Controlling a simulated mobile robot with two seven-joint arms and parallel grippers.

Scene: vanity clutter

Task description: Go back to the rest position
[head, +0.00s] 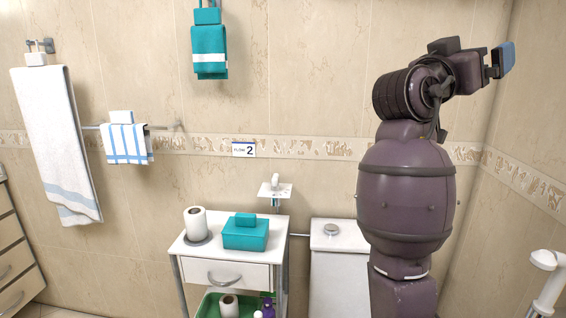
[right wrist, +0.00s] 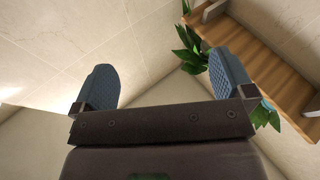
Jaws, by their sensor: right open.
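My right arm is raised on the right side of the head view, in front of the wall. Its gripper (head: 503,60) is held high near the upper right corner, seen from the side, with a blue finger pad showing. In the right wrist view the right gripper (right wrist: 166,78) has its two blue ribbed fingers wide apart. Nothing is between them. My left gripper is not in view.
A white cabinet (head: 229,273) holds a paper roll (head: 196,223) and a teal box (head: 246,235). A toilet (head: 338,285) stands partly behind my arm. Towels (head: 58,140) hang on the left wall. A wooden slatted piece (right wrist: 262,65) and green leaves (right wrist: 192,50) show beyond the right gripper.

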